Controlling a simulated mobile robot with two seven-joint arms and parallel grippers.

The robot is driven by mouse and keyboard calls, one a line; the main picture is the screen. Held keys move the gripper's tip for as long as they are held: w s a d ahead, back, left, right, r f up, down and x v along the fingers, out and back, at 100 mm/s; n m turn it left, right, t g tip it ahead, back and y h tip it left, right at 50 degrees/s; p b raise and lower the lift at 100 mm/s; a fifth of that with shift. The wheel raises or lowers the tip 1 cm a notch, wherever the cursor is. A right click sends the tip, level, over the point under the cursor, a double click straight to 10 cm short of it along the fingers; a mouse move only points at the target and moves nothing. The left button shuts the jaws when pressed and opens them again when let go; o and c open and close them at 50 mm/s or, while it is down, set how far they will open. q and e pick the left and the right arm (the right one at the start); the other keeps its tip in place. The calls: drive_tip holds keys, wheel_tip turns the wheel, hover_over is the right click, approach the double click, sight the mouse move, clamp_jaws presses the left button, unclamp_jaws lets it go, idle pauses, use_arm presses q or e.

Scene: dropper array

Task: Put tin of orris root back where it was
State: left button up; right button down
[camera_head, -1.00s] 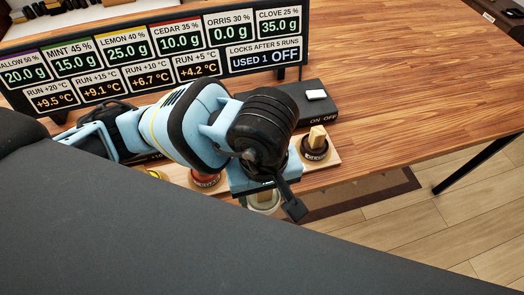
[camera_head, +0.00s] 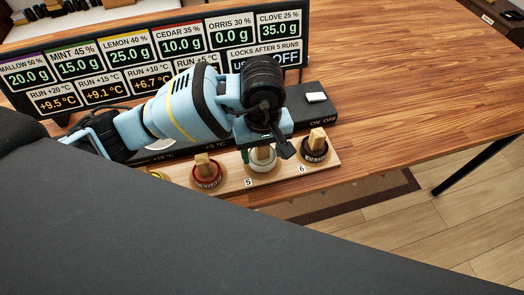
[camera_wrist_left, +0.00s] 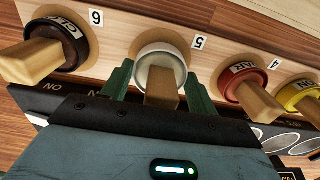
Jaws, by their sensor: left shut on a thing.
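The tin of orris root (camera_head: 262,164), with a white rim and a wooden knob, is at place 5 on the wooden board (camera_head: 285,185). It also shows in the left wrist view (camera_wrist_left: 160,55), in line with the round place behind label 5. My left gripper (camera_head: 263,143) is shut on it; in the left wrist view its green fingers (camera_wrist_left: 159,85) flank the knob. The gripper hides part of the tin. I cannot tell whether the tin is fully seated. My right gripper is not in view.
The red-rimmed cedar tin (camera_head: 206,178) and the dark-rimmed clove tin (camera_head: 315,152) stand close on either side. A black base with a white switch (camera_head: 316,96) lies behind the board. The display (camera_head: 155,60) reads orris 0.0 g. The table to the right is clear.

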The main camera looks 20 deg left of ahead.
use_arm(q)
drive_tip(key=shift+f, duration=0.55)
drive_tip(key=shift+f, duration=0.2)
drive_tip(key=o, duration=1.1)
drive_tip(key=shift+r, duration=0.3)
wheel_tip(320, 180, up, 12)
drive_tip(key=shift+f+p, duration=0.1)
drive_tip(key=shift+p, duration=0.25)
